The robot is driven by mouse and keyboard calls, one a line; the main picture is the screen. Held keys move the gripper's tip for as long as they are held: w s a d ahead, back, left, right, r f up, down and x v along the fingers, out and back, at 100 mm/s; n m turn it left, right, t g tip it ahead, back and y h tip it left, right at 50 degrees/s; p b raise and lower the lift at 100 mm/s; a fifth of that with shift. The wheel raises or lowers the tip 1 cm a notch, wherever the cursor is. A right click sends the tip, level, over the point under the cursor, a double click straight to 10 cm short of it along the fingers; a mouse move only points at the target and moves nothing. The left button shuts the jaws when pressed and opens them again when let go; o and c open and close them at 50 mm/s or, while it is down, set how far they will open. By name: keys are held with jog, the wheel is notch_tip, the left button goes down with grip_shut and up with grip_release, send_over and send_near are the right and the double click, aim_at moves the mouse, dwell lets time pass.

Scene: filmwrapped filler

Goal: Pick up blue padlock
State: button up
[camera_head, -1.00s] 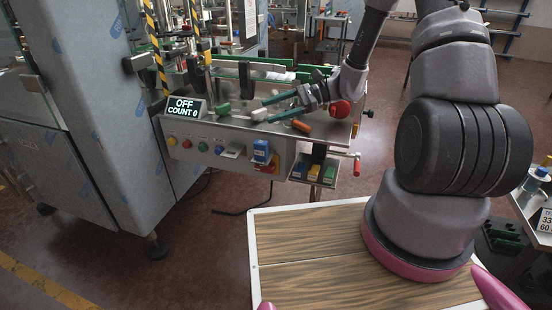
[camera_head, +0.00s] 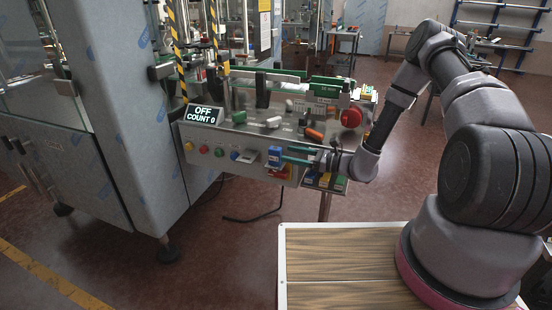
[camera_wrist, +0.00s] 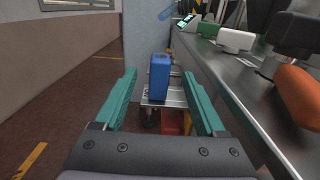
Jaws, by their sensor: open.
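The blue padlock (camera_head: 274,157) is at the front of the machine's control panel, right of the buttons. In the wrist view the padlock (camera_wrist: 159,78) stands upright on a small grey metal plate (camera_wrist: 173,98). My gripper (camera_head: 288,155) is open, its teal fingers pointing left at the padlock from the right. In the wrist view the padlock appears between the two finger tips of my gripper (camera_wrist: 159,74), with gaps on both sides. Whether the tips reach level with it, I cannot tell.
Orange (camera_head: 314,133), white (camera_head: 272,122) and green (camera_head: 239,117) pieces lie on the metal counter, whose edge runs close along the right finger in the wrist view. A red knob (camera_head: 351,117) is at the counter's right. A red part (camera_wrist: 172,122) sits below the padlock.

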aim_at(281, 151)
jog(key=shift+r+x, duration=0.2)
jog(key=shift+x, duration=2.95)
grip_shut()
